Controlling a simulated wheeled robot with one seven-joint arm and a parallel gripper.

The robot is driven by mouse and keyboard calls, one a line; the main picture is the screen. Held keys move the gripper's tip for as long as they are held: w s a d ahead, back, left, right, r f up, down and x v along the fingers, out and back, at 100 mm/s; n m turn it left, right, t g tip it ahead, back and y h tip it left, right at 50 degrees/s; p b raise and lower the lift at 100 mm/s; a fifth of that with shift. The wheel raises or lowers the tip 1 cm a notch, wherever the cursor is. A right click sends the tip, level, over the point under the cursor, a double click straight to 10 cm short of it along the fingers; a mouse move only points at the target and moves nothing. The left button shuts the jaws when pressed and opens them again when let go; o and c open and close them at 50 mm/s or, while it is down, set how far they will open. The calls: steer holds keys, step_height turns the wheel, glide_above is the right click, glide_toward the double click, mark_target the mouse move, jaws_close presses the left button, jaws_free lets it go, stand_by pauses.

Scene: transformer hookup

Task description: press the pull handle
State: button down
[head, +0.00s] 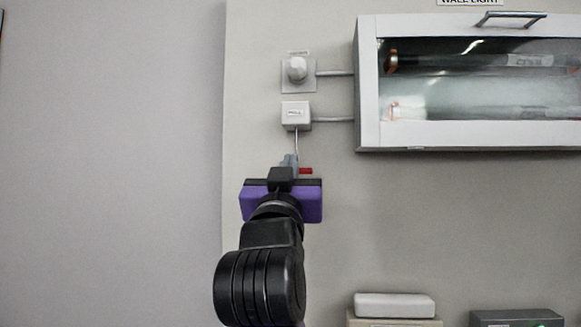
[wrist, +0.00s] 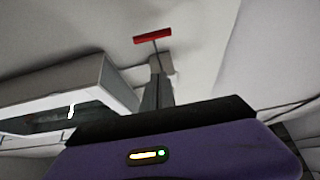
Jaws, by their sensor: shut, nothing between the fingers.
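The pull handle (head: 306,171) is a small red bar. In the head view it shows just right of my fingers, below a small white box (head: 295,113) with a thin cord running down from it. Its left part is hidden behind my gripper. In the wrist view the red bar (wrist: 153,35) is seen whole, beyond my fingertips, with the thin cord leading from it toward the box. My gripper (head: 289,160) is shut and empty, pointing at the wall close to the handle. In the wrist view the fingers (wrist: 157,92) are together. I cannot tell whether they touch the cord or handle.
A round white knob (head: 297,69) on a plate sits above the box. A glass-fronted wall light case (head: 366,90) with a metal handle is to the right. Boxes (head: 394,305) stand at the lower right. The wall on the left is bare.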

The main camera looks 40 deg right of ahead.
steer(key=p+x, duration=0.3)
steer(key=x, duration=0.5)
steer(key=shift+w+d+f, duration=0.1)
steer(key=shift+d+f, duration=0.05)
steer(key=shift+f, duration=0.85)
steer(key=shift+w+d+f, duration=0.1)
steer(key=shift+d+f, duration=0.05)
steer(key=shift+f, duration=0.85)
